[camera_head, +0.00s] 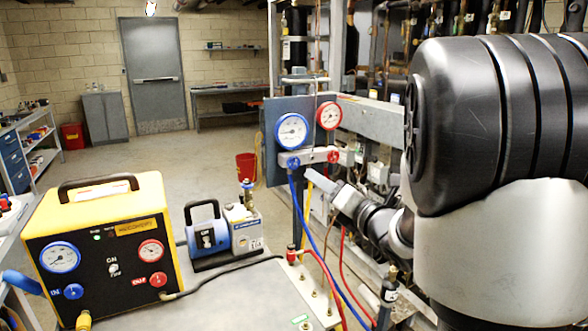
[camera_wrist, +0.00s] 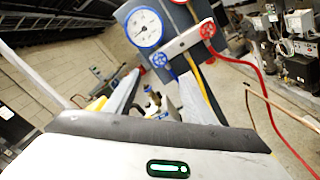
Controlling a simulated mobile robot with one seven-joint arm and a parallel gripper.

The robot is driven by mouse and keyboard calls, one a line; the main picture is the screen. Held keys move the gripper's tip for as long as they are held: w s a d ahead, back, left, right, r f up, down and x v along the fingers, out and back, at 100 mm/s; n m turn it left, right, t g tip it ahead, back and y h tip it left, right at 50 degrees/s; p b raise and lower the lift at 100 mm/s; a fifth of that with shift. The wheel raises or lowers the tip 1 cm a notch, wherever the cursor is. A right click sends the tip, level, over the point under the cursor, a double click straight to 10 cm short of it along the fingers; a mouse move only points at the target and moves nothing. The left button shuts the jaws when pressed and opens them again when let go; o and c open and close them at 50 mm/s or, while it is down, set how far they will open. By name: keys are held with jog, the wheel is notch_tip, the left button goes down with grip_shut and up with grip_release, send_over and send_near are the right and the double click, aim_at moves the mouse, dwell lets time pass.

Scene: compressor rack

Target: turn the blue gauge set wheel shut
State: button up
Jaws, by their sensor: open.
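The gauge set stands on a grey post, with a blue-rimmed gauge (camera_head: 292,131) and a red-rimmed gauge (camera_head: 329,116) above a light manifold bar. The blue wheel (camera_head: 293,162) is at the bar's left end. It also shows in the wrist view (camera_wrist: 160,60), beyond the gap between my fingertips. The red wheel (camera_head: 333,157) is at the right end. My gripper (camera_head: 311,184) is open and empty, below and right of the blue wheel. In the wrist view its two fingers (camera_wrist: 161,80) point towards the wheel; they look apart from it.
A yellow machine (camera_head: 105,240) with its own blue and red knobs stands at the left on the bench (camera_head: 235,300), with a blue pump (camera_head: 205,238) beside it. Blue, yellow and red hoses (camera_head: 325,265) hang below the manifold. Pipes and a rack frame lie behind.

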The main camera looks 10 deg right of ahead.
aim_at(294, 164)
jog(key=x, duration=1.3)
jog(key=c, duration=1.1)
jog(key=shift+o, duration=0.2)
